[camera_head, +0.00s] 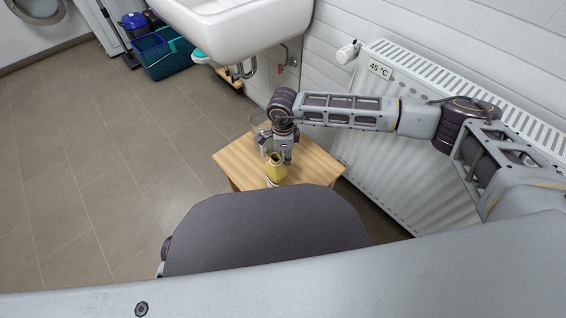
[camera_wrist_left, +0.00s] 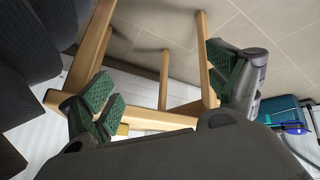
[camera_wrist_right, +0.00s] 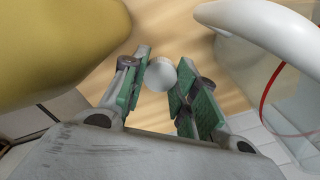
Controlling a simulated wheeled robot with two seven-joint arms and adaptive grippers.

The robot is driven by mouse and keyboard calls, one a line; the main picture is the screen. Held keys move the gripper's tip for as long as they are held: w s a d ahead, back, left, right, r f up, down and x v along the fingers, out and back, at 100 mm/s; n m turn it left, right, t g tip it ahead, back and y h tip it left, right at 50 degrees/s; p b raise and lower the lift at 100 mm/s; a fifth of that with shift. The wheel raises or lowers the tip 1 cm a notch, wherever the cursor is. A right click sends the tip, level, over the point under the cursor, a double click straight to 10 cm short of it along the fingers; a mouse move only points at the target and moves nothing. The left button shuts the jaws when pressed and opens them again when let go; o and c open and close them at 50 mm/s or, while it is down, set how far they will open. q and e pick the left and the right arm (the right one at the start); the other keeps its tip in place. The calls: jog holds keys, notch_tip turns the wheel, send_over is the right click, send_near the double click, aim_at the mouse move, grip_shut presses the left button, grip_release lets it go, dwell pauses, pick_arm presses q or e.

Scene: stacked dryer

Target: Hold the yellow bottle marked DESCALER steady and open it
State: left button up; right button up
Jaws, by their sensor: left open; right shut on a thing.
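The yellow bottle (camera_head: 276,170) stands on the small wooden table; its lower part is partly hidden by my own body. I cannot read the bottle's marking. My left gripper (camera_wrist_left: 155,88) is open, with the table's wooden legs beyond it, and is hidden in the head view.
The wooden table (camera_head: 237,160) is small. A clear container (camera_head: 261,124) stands behind the bottle; it shows with a red line in the right wrist view (camera_wrist_right: 245,60). A radiator (camera_head: 385,165) is at the right, a sink (camera_head: 240,30) behind. The tiled floor at the left is free.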

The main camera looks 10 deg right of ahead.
aim_at(283, 157)
jog(key=shift+f+b, duration=0.7)
jog(key=shift+f, duration=1.55)
pick_arm(q)
jog(key=f, duration=0.3)
jog(key=shift+s+d, duration=0.2)
jog(key=shift+s, duration=0.05)
jog(key=shift+w+r, duration=0.1)
pick_arm(e)
jog(key=shift+f, duration=0.1)
jog(key=o, duration=1.1)
pick_arm(q)
jog(key=shift+w+r+t, duration=0.2)
jog(key=shift+w+t, duration=0.1)
jog(key=shift+w, duration=0.15)
